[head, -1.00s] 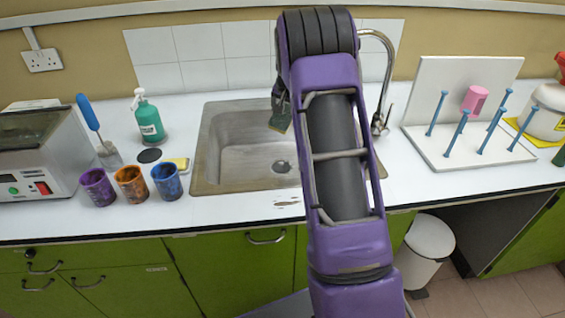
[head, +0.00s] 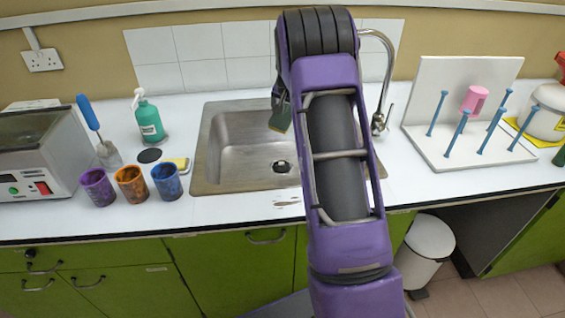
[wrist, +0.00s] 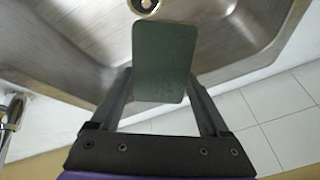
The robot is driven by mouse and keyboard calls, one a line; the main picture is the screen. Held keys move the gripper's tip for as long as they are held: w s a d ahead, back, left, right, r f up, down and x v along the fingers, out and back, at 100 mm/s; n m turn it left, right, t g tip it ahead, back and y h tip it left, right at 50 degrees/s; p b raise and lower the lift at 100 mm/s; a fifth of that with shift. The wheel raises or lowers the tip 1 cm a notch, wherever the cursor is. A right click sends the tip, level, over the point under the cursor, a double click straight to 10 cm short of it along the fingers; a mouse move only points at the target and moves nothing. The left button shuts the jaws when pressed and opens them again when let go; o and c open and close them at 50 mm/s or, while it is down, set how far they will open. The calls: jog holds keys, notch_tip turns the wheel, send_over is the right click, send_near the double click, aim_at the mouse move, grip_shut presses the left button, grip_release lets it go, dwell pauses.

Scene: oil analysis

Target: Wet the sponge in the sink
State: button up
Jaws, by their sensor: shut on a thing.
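The sponge, a flat dark green pad (wrist: 165,62), is held between the fingers of my gripper (wrist: 164,85) in the wrist view. A green corner of it (head: 281,116) shows beside my arm in the head view. My gripper is shut on it above the back part of the sink, with the drain beyond the sponge's end. The steel sink (head: 236,160) is set in the white counter; its right part is hidden by my arm. The tap (head: 388,60) arches behind my arm, its spout end hidden. I see no water stream.
Left of the sink stand a green soap bottle (head: 149,117), three coloured cups (head: 132,183) and a small yellow pad (head: 181,163). On the right is a white drying rack (head: 450,148) with blue pegs. A tiled wall (head: 203,57) rises behind the sink.

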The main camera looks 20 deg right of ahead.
aim_at(285, 113)
jog(key=shift+r, duration=0.15)
jog(key=shift+r+p, duration=0.7)
jog(key=shift+r, duration=1.2)
